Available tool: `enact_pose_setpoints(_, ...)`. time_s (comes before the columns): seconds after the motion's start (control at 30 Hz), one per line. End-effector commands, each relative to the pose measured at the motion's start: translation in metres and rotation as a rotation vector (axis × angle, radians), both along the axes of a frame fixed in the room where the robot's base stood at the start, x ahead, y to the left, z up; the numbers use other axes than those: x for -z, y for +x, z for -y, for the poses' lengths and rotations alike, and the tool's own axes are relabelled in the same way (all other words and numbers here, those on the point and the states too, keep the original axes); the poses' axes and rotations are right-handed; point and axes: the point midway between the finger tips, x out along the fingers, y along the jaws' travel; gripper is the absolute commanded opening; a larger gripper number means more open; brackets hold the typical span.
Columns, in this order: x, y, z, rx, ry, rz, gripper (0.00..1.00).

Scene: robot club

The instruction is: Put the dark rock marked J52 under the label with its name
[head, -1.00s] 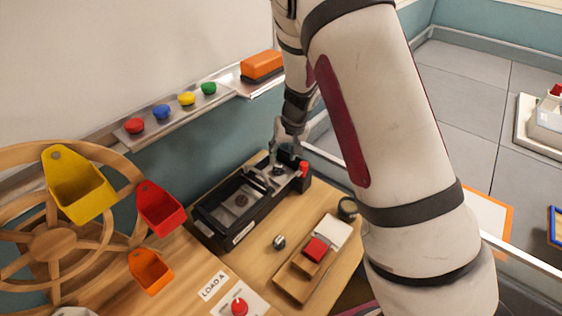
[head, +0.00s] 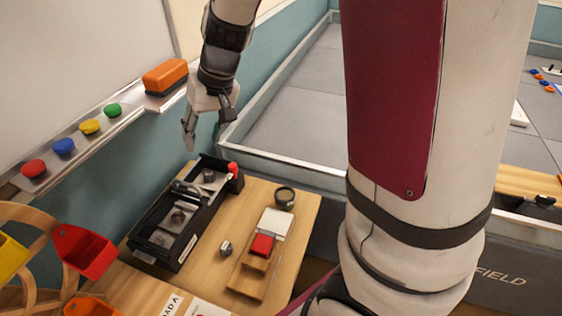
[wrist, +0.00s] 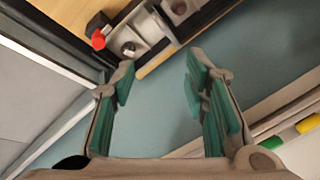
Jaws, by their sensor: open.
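My gripper (head: 207,122) is raised above and beyond the far end of a black tray (head: 152,255). Its fingers are apart with nothing between them, as the wrist view also shows (wrist: 160,75). A small dark rock-like piece (head: 208,175) sits in the tray's far grey compartment, beside a red knob (head: 233,168); it also shows in the wrist view (wrist: 129,48). A second dark piece (head: 177,217) lies in the tray's middle. A greyish rock-like piece (head: 225,248) lies on the table to the right. I cannot read J52 on any piece. A white label (head: 187,250) on the tray's side is unreadable.
A wooden block holder (head: 240,285) with red and white parts and a dark round lens-like thing (head: 284,196) are right of the tray. A whiteboard ledge (head: 128,110) with coloured magnets and an orange eraser (head: 165,76) runs at left. Colored scoops on a wooden wheel stand near left.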

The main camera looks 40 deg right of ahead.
Motion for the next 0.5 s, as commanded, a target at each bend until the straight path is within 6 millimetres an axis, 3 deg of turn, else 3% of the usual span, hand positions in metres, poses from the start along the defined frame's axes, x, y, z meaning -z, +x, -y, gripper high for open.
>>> enact_pose_setpoints(0.03,-0.019,-0.018,-0.003,-0.012,0.01,0.013,0.41)
enact_pose_setpoints(0.2,-0.059,-0.079,-0.007,-0.051,0.0,0.025,0.41)
enact_pose_setpoints(0.5,-0.092,-0.188,0.004,-0.075,-0.133,0.06,0.41)
